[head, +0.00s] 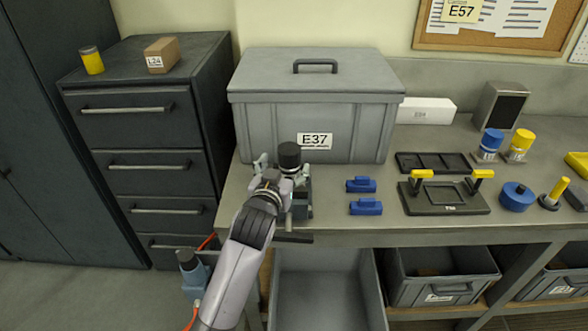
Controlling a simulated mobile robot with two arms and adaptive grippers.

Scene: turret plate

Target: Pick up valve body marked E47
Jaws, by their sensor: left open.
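No label reading E47 is legible in the head view. My left gripper (278,171) is open at the front left of the bench, in front of the grey box marked E37. A piece with a black round cap (289,154) stands right at its fingers; it hides part of them, and I cannot tell whether they touch it. A dark block (301,205) is just right of the gripper, partly hidden by my arm. A blue cylinder (491,141) and a yellow cylinder (522,140) with small unreadable labels stand upright at the right. My right gripper is out of view.
The lidded grey box (270,128) blocks the space behind the gripper. Two blue blocks (361,185), a dark fixture with yellow handles (445,197) and a black tray (420,154) lie to the right. An open grey bin (374,290) is below the bench edge.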

